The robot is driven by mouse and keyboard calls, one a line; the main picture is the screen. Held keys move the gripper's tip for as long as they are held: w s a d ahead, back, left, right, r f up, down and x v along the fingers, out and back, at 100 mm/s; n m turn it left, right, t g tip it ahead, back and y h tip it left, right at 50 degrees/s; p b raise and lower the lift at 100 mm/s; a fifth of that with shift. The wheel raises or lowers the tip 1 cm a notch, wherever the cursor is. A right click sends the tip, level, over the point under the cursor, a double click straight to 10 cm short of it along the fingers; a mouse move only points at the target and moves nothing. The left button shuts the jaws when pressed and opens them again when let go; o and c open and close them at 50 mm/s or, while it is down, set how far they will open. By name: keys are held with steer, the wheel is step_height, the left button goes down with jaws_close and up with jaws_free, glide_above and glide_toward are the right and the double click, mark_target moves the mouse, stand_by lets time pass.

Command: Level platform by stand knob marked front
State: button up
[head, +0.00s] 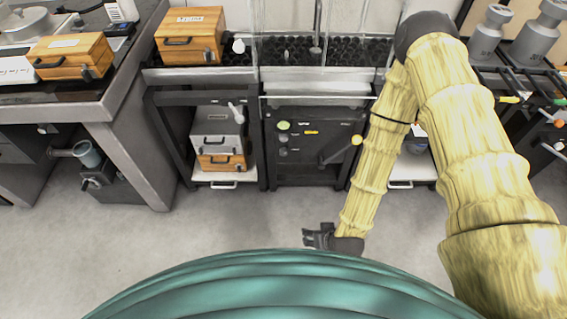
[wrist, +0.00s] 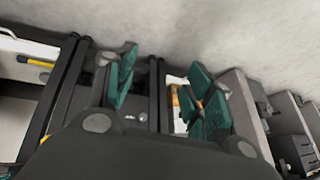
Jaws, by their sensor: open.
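The dark central stand (head: 312,170) has a black panel with a round green part (head: 283,125), small grey knobs below it and a lever ending in a yellow knob (head: 357,140). I cannot read any "front" mark, and I cannot tell which knob carries it or which part is the platform. My gripper (head: 320,236) hangs low over the floor in front of the stand, apart from it. In the wrist view my gripper (wrist: 160,90) has its teal-padded fingers spread, with nothing held between them. Dark posts (wrist: 157,90) show beyond the fingers.
A grey-framed table (head: 137,150) stands at the left, with a grey-blue cylinder (head: 87,153) below it. Wooden boxes (head: 189,36) sit on the tabletops. A lower shelf (head: 222,178) holds boxes left of the panel. The floor (head: 130,250) in front is clear.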

steer(key=w+a+f+t+y+b, duration=0.1)
steer(key=w+a+f+t+b, duration=0.3)
steer(key=w, duration=0.3)
steer(key=w+a+f+t+b, duration=0.2)
steer(key=w+a+f+b, duration=0.1)
steer(key=w+a+b, duration=0.3)
steer(key=m+t+h+b, duration=0.2)
steer(key=t+h+b, duration=0.2)
steer(key=t+b, duration=0.55)
glide_toward(284, 154)
steer(key=w+g+b, duration=0.1)
steer(key=w+b, duration=0.1)
steer(key=w, duration=0.1)
steer(key=w+r+b, duration=0.1)
steer(key=w+b, duration=0.1)
steer(key=w, duration=0.1)
steer(key=w+r+g+b, duration=0.1)
steer(key=w+b, duration=0.1)
steer(key=w, duration=0.1)
steer(key=shift+r+g, duration=0.1)
steer(key=shift+g, duration=0.25)
steer(key=c, duration=1)
